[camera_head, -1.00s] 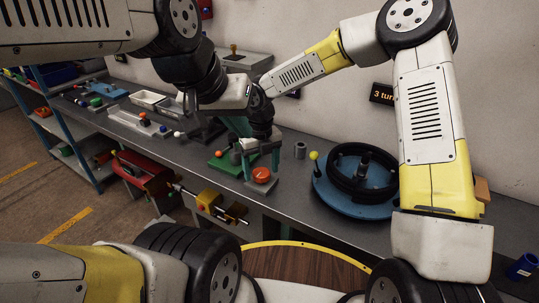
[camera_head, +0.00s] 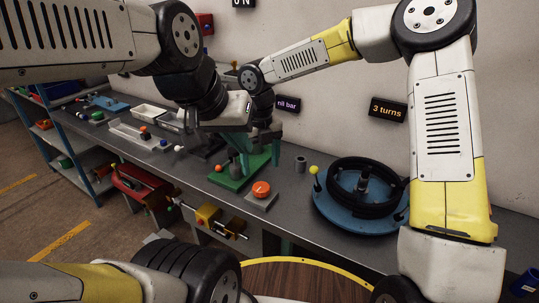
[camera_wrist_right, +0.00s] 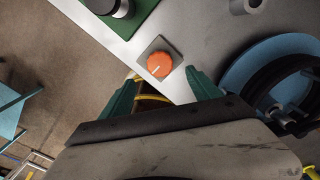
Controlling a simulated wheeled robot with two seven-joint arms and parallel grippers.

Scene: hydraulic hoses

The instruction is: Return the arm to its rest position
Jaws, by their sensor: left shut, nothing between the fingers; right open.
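My right arm comes in from the right in the head view, and its gripper (camera_head: 260,143) hangs over the bench, partly hidden by my left wrist. In the right wrist view its two teal fingers (camera_wrist_right: 163,92) are spread and empty. An orange knob (camera_wrist_right: 159,64) on a grey square base shows just ahead of them, apart from the fingers; in the head view the knob (camera_head: 261,188) stands below the gripper. My left arm comes in from the upper left. Its gripper (camera_head: 236,136) is shut and empty, above the green plate (camera_head: 228,178), its fingertips hard to make out.
A blue round stand (camera_head: 345,215) with black hose rings and a yellow-tipped lever stands right of the knob. A grey cylinder (camera_head: 300,164) stands behind. White trays (camera_head: 150,114) lie at left. Signs (camera_head: 388,108) are on the wall. A red machine (camera_head: 142,188) sits below the bench edge.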

